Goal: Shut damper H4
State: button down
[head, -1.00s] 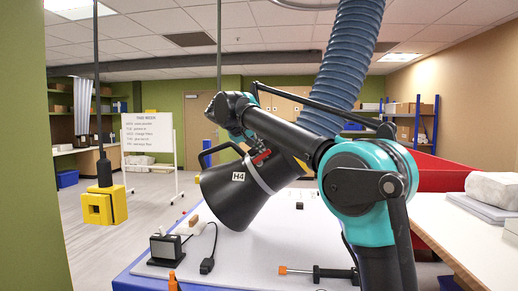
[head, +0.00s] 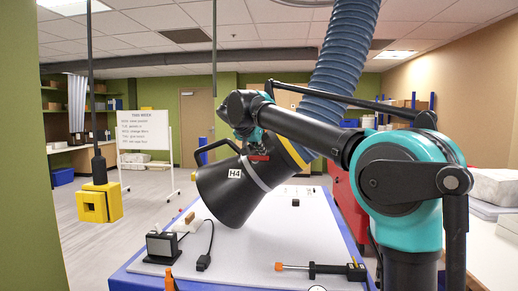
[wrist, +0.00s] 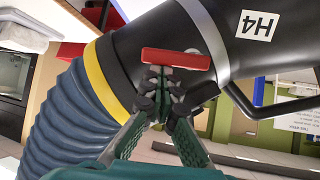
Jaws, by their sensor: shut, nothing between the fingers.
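The black extraction hood labelled H4 (head: 226,194) hangs from a ribbed blue hose (head: 345,62) over the table in the head view. A yellow band (head: 293,151) rings its neck. The red damper handle (wrist: 176,59) shows as a bar lying across the hood's neck in the wrist view, between the yellow band and a grey band. It also shows as a small red strip (head: 258,157) in the head view. My gripper (wrist: 163,74) is shut and empty, its fingertips right at the handle's near edge. Whether they touch it I cannot tell.
A curved black grab handle (head: 212,148) sticks out from the hood. The white-topped table (head: 250,250) below holds a small black device (head: 160,245) and an orange-tipped tool (head: 320,269). A yellow block (head: 99,203) hangs at the left.

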jog(key=m, duration=0.1)
jog(key=f+m+y, duration=0.1)
jog(key=m, duration=0.1)
jog(key=s+f+m, duration=0.1)
jog(key=shift+s+d+f+m+t, duration=0.1)
jog(key=shift+d+f+m+t, duration=0.05)
jog(key=shift+d+m+t, duration=0.2)
jog(key=m, duration=0.1)
jog(key=f+m, duration=0.1)
jog(key=m+y, duration=0.1)
jog(key=shift+s+a+f+t, duration=0.25)
jog(key=shift+s+a+f, duration=0.05)
jog(key=shift+f, duration=0.2)
